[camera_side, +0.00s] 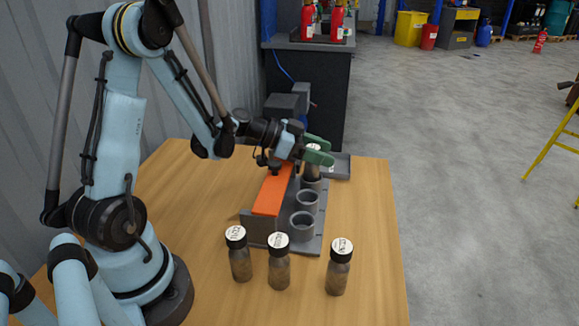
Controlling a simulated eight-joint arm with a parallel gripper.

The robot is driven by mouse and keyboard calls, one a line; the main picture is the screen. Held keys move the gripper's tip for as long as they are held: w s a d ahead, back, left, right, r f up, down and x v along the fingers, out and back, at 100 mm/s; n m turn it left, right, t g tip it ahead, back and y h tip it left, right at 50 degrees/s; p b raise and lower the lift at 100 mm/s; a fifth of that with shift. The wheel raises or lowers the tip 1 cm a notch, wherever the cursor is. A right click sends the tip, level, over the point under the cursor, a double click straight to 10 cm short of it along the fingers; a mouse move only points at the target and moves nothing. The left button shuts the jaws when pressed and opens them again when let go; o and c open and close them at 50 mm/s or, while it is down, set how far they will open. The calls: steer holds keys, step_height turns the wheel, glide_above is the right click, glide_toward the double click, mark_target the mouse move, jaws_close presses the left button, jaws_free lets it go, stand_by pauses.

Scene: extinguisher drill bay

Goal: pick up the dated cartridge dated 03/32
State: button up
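Three dark bottle-like cartridges with black caps and white date labels stand upright on the wooden table: a left one (240,262), a middle one (279,268) and a right one (338,272). Their dates are too small to read surely, so I cannot tell which is 03/32. A fourth cartridge (311,172) is upright at the far end of the grey rack, partly hidden by my gripper. My gripper (318,151) has its green fingers on either side of that cartridge's cap. Whether they touch it is unclear.
The grey rack (312,236) has two empty round sockets (307,201) (302,226) and an orange block (272,192) along its left side. A dark tray (338,167) lies behind. The table's right side (372,225) is clear.

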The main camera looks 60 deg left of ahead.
jaws_close()
steer(key=shift+r, duration=0.1)
stand_by(0.3)
